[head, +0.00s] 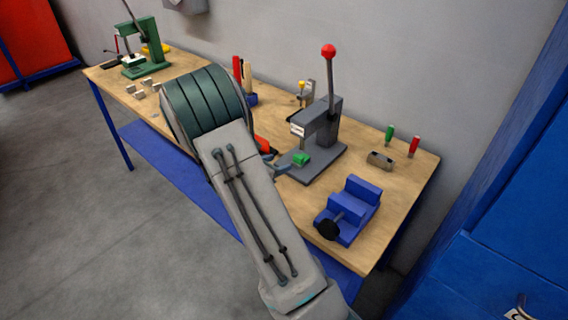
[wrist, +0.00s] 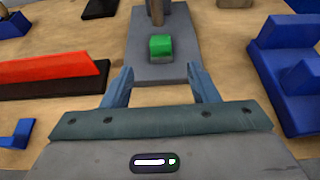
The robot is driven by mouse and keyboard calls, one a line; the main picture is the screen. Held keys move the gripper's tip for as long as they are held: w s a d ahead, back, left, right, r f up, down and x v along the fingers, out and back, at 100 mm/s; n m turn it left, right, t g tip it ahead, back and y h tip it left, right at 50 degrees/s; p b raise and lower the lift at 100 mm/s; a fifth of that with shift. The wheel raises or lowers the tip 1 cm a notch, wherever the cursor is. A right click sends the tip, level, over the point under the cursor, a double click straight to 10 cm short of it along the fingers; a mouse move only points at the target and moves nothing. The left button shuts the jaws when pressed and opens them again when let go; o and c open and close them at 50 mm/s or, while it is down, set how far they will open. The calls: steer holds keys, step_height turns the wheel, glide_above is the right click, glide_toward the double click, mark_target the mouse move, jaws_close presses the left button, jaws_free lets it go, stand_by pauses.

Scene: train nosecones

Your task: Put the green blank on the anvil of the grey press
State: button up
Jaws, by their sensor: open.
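The grey press (head: 324,122) stands on the bench with its red-knobbed lever upright. The green blank (head: 301,158) rests on the press's small grey anvil, under the press head. In the wrist view the green blank (wrist: 161,46) sits on top of the anvil (wrist: 161,58), which shows as a grey strip beneath it. My gripper (wrist: 160,72) is open and empty, its two fingers spread over the front of the press base, short of the blank and not touching it. In the head view my arm hides most of the gripper.
A blue vise (head: 350,206) stands to the right of the press. A red-and-black tool (wrist: 50,75) lies to the left. A small tan block (head: 380,160) and green- and red-handled tools are at the right rear. A green press (head: 148,50) stands at the far left end.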

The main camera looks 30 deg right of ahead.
steer(key=s+a+r+m+g+y, duration=0.4)
steer(key=s+r+m, duration=0.65)
steer(key=s, duration=0.25)
steer(key=s+a+r+m+t+y, duration=0.1)
steer(key=s+a+r+m+y, duration=0.2)
steer(key=s+a+m+y, duration=0.1)
steer(key=s+a+r+m+t+y, duration=0.2)
steer(key=s+a+r+m+y, duration=0.1)
steer(key=s+a+m, duration=0.4)
steer(key=s+a+y, duration=0.1)
steer(key=s+a, duration=0.1)
steer(key=a, duration=0.1)
steer(key=shift+a+y, duration=0.2)
steer(key=shift+y, duration=0.2)
steer(key=shift+s+r, duration=0.1)
